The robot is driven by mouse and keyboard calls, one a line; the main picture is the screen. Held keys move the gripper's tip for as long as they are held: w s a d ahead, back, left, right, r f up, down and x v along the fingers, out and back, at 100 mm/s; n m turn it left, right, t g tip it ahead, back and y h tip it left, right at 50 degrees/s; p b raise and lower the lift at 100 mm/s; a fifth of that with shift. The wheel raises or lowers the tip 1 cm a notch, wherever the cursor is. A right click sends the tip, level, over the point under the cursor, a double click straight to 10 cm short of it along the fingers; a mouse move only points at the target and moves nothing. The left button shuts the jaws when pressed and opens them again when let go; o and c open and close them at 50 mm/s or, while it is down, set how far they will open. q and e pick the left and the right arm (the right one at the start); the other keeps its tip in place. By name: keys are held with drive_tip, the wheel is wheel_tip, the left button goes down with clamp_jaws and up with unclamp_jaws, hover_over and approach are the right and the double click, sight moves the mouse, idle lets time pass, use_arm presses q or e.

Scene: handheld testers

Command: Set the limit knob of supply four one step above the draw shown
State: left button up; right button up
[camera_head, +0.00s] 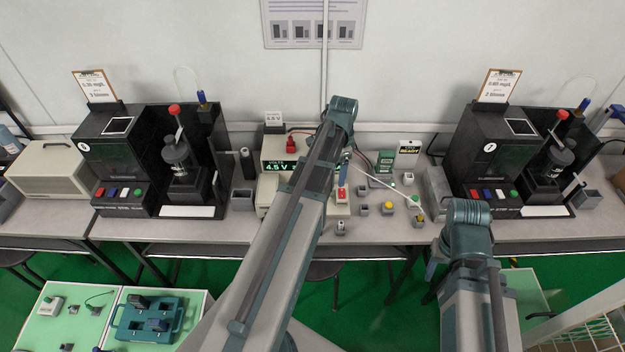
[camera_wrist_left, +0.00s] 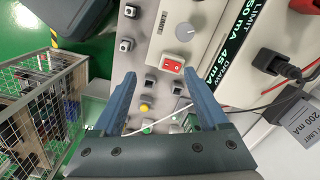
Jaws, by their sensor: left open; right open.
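In the left wrist view a bench supply (camera_wrist_left: 160,30) has a pale front with a round grey knob (camera_wrist_left: 184,32) and a red switch (camera_wrist_left: 172,64). Its dark display (camera_wrist_left: 232,45) lies sideways and shows LIMIT, apparently 50 mA, and DRAW, apparently 45 mA; the top is cut off. I see no supply number. My left gripper (camera_wrist_left: 160,73) is open and empty, its fingertips apart and short of the knob in the picture.
Small button boxes (camera_head: 388,208) stand along the bench front. A white cable (camera_head: 395,188) crosses behind them. Dark testers (camera_head: 120,160) stand at left and right (camera_head: 490,150). A wire cage (camera_wrist_left: 40,110) shows below.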

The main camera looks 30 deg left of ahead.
use_arm(q)
drive_tip(key=a+r, duration=0.1)
drive_tip(key=a, duration=0.5)
drive_tip(key=shift+w+a+r+m+p, duration=0.15)
drive_tip(key=shift+w+r+m+p, duration=0.05)
drive_tip(key=shift+m+p, duration=0.1)
use_arm(e)
drive_tip(key=shift+s+a+r, duration=0.1)
drive_tip(key=shift+a+r, duration=0.2)
drive_tip(key=shift+r, duration=0.35)
use_arm(q)
drive_tip(key=shift+f, duration=0.15)
use_arm(e)
drive_tip(key=shift+f, duration=0.1)
use_arm(q)
wheel_tip(320, 180, down, 14)
drive_tip(key=b, duration=1.3)
drive_tip(key=shift+r+b, duration=0.2)
drive_tip(key=shift+b, duration=0.2)
use_arm(e)
wheel_tip(320, 180, down, 14)
drive_tip(key=shift+r, duration=0.2)
use_arm(q)
clamp_jaws()
